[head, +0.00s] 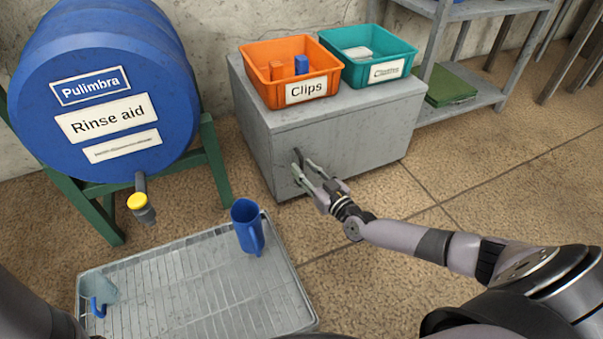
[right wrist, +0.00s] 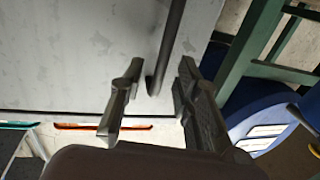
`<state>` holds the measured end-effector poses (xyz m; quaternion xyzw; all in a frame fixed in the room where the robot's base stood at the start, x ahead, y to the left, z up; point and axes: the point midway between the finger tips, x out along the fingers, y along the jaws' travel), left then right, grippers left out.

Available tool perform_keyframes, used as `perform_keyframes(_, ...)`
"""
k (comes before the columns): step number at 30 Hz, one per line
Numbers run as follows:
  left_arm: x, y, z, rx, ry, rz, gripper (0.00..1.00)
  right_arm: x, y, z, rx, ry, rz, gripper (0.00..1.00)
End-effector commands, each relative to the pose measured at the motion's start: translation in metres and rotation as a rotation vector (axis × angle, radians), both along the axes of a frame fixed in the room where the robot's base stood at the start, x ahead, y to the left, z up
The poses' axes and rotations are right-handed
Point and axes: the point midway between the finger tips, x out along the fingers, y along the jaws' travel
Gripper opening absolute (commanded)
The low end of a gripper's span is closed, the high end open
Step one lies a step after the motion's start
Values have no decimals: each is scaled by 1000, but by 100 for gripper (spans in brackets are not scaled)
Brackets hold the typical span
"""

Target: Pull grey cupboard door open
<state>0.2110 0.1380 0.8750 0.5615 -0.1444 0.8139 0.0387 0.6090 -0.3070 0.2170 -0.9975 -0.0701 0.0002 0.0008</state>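The grey cupboard (head: 345,140) stands against the wall in the head view, and its door looks flush with the body. A dark bar handle (head: 297,157) is near the left edge of its front. My right gripper (head: 308,178) is at this handle. In the right wrist view its two fingers are apart, with the handle (right wrist: 167,45) between them and gaps on both sides. The grey door (right wrist: 75,60) fills much of that view. My left gripper is not in view; only a dark part of my left arm shows at the lower left of the head view.
An orange bin (head: 262,58) and a teal bin (head: 400,52) stand on the cupboard. A blue barrel (head: 40,110) on a green stand is at left. A grey rack tray (head: 225,297) with a blue jug (head: 247,228) lies in front.

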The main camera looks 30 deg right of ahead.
Motion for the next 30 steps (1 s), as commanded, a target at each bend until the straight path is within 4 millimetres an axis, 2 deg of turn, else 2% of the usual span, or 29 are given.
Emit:
perform_keyframes(1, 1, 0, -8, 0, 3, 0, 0, 7, 1, -3, 0, -1, -1, 30)
perform_keyframes(6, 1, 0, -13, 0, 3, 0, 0, 19, 3, -1, 1, 0, 0, 30)
perform_keyframes(15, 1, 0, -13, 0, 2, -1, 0, 21, 3, 0, 1, 1, 0, 30)
perform_keyframes(28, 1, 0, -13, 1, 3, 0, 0, 21, 3, 0, 1, 1, 0, 2)
perform_keyframes(30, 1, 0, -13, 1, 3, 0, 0, 21, 3, 0, 1, 1, 0, 0)
